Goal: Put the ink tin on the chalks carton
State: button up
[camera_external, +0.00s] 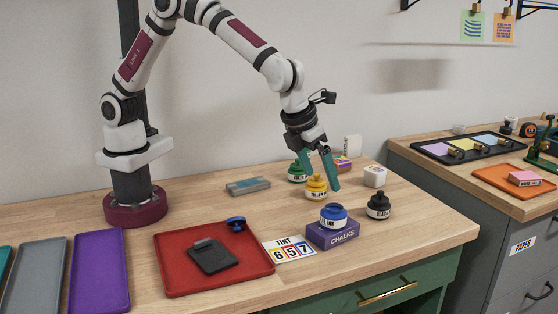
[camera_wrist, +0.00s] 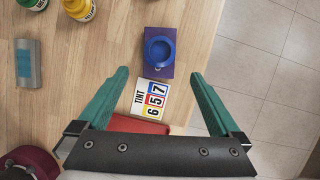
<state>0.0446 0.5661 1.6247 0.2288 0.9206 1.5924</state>
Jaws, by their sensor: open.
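A blue ink tin (camera_external: 333,214) stands upright on top of the purple chalks carton (camera_external: 333,236). In the wrist view the round blue tin (camera_wrist: 160,49) covers much of the carton (camera_wrist: 161,72). My gripper (camera_external: 322,181) is open and empty, with green fingers spread, above and behind the blue tin in the external view. In the wrist view the blue tin lies beyond the fingertips (camera_wrist: 160,75), between their lines. Other similar ink containers stand close by: yellow (camera_external: 316,188), green (camera_external: 297,173) and black (camera_external: 378,207).
A tint card (camera_external: 289,249) with numbers lies left of the carton, beside a red tray (camera_external: 178,276) holding a dark flat item. A grey-teal box (camera_external: 248,186) lies behind. The table's front edge is close to the carton.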

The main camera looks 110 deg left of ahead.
jog(key=s+r+n+g, duration=0.1)
jog(key=s+r+n, duration=0.3)
jog(key=s, duration=0.3)
jog(key=s+r+n, duration=0.4)
jog(key=s, duration=0.3)
jog(key=s+d+f+n+g+h, duration=0.1)
jog(key=s+n, duration=1)
jog(key=s, duration=1)
jog(key=shift+s+d+f+g+h, duration=0.15)
jog(key=shift+d+g+h, duration=0.2)
jog(key=shift+g+h, duration=0.05)
